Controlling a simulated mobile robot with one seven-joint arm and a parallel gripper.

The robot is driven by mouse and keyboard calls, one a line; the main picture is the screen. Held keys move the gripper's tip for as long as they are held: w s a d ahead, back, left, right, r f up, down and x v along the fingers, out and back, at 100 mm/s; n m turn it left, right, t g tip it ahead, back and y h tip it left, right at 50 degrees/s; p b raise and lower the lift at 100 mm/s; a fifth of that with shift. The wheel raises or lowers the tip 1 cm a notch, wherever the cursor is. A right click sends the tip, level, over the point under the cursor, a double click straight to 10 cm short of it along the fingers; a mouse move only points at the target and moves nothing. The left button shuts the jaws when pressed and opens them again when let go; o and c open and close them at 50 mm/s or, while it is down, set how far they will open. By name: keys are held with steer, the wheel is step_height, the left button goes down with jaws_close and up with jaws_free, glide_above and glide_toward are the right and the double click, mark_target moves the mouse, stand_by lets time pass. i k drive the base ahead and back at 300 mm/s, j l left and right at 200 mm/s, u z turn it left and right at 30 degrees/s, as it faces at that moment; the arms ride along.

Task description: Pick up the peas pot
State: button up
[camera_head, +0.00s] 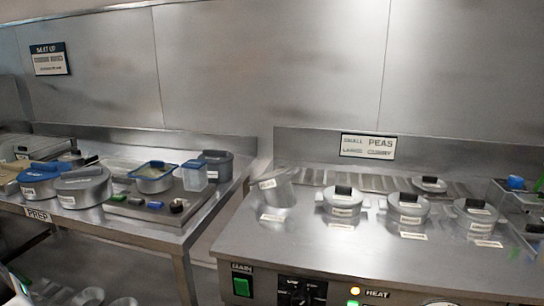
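Several lidded silver pots stand on the steel range on the right, with small white labels too blurred to read. One pot (343,211) stands near the middle, another pot (408,218) to its right, and a third pot (475,224) near the right edge. A container (276,196) at the range's left has a pale label. I cannot tell which pot is the peas pot. My gripper is not in view.
The range top (300,245) is clear in front of the pots; its front panel has a green switch (242,285) and knobs. Across a gap, the left prep table (120,228) holds blue-lidded and grey pots, a clear container (194,178) and a scale-like unit.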

mark_target(277, 186)
steer(key=j+z, duration=0.15)
steer(key=z, duration=0.25)
steer(key=j+z, duration=0.15)
steer(key=z, duration=0.2)
steer(key=j+z, duration=0.15)
steer(key=z, duration=0.25)
steer(key=j+z, duration=0.3)
steer(key=j, duration=0.15)
steer(key=k+j+z, duration=0.3)
steer(key=j, duration=0.15)
steer(key=k+j, duration=0.1)
steer(key=j, duration=0.25)
steer(key=j+z, duration=0.15)
steer(key=j, duration=0.15)
steer(key=k+j, duration=0.2)
steer(key=j, duration=0.65)
steer(key=k+j+z, duration=0.1)
steer(key=j, duration=0.4)
steer(key=i+j, duration=0.55)
steer(key=i, duration=0.05)
